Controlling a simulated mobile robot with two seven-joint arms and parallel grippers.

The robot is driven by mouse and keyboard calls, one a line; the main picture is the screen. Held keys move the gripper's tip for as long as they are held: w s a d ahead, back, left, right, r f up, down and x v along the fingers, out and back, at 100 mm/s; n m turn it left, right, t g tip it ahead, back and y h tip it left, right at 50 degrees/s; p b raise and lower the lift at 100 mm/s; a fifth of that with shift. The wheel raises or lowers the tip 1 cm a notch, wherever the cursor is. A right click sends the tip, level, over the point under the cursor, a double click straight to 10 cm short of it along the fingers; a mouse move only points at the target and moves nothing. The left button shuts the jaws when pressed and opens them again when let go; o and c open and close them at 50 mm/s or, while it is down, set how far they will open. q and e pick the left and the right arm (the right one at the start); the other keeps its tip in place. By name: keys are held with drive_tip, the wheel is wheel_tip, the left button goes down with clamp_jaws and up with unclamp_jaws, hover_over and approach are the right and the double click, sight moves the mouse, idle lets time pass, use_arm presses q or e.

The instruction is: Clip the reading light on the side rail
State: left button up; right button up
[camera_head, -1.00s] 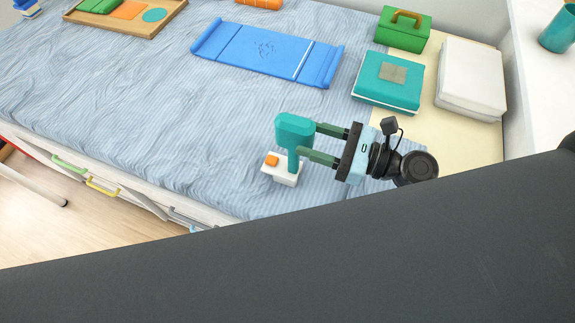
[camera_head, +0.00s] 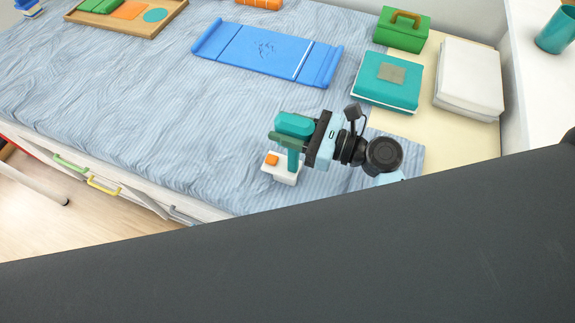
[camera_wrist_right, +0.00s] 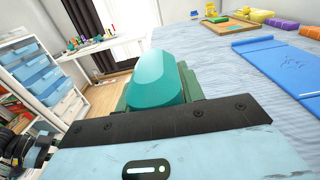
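The reading light has a teal head (camera_head: 295,124), a teal stem and a white base with an orange button (camera_head: 281,168). It stands upright on the striped bed near its front edge. My right gripper (camera_head: 285,138) reaches it from the right, its green fingers around the stem just under the head. They look drawn together on it. The right wrist view shows the teal head (camera_wrist_right: 160,78) between the fingers, hiding the stem and base. A white side board (camera_head: 130,192), perhaps the side rail, runs along the bed's front edge. My left gripper is not in view.
A blue folding board (camera_head: 267,50), a teal box (camera_head: 387,80), a green case (camera_head: 402,30) and a white stack (camera_head: 470,78) lie behind. A wooden tray (camera_head: 160,22) is far left. Green and yellow handles (camera_head: 103,186) hang along the bed's front.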

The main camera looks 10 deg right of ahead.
clamp_jaws()
drive_tip(key=shift+r, duration=0.1)
idle(1.1)
